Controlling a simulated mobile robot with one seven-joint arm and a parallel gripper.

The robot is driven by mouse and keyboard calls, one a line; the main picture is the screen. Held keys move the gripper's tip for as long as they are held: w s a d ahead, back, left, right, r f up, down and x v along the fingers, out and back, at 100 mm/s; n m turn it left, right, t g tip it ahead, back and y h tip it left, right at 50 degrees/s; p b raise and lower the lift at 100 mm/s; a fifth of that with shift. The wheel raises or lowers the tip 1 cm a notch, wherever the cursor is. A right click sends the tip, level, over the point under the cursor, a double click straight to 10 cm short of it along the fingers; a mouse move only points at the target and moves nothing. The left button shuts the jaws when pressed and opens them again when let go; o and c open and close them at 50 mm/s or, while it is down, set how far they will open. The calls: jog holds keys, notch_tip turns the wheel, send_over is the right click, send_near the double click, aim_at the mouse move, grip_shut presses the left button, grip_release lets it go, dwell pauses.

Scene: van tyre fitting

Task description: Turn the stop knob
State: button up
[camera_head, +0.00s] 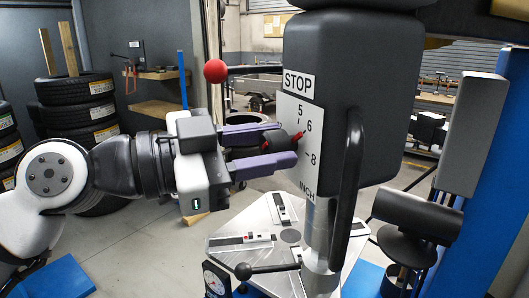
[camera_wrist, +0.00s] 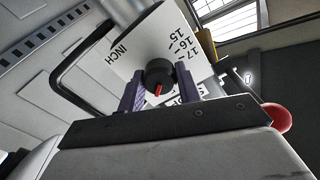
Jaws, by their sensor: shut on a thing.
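The stop knob (camera_head: 279,143) is a dark round knob on the white dial plate (camera_head: 301,118) of the black machine head, below a STOP label (camera_head: 299,83). A red pointer on it shows near the 6 in the head view. In the wrist view the knob (camera_wrist: 158,74) shows its red mark, with the INCH lettering and the numbers 15 to 17 nearby. My gripper (camera_head: 284,145) reaches in from the left, its two purple fingers shut on the knob from above and below. The fingers hide part of the knob's sides.
A red ball-ended lever (camera_head: 216,71) sticks out left above my gripper. A black curved handle (camera_head: 348,165) stands right of the dial. The turntable (camera_head: 240,222) with clamps lies below. Tyre stacks (camera_head: 77,100) stand at left, a blue post (camera_head: 497,170) at right.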

jog(key=m+b, duration=0.4)
jog(key=m, duration=0.1)
jog(key=shift+f+b, duration=0.2)
jog(key=shift+b, duration=0.15)
jog(key=m+b, duration=0.3)
jog(key=m, duration=0.2)
jog(key=shift+m+b, duration=0.3)
jog(key=m+b, duration=0.3)
jog(key=m, duration=0.3)
jog(key=shift+r, duration=0.1)
jog(key=m+b, duration=0.1)
jog(key=m, duration=0.4)
jog(key=shift+m, duration=0.4)
jog(key=m+b, duration=0.1)
jog(key=m, duration=1)
jog(key=shift+m+b, duration=0.3)
jog(key=m, duration=1.1)
jog(key=shift+m, duration=0.3)
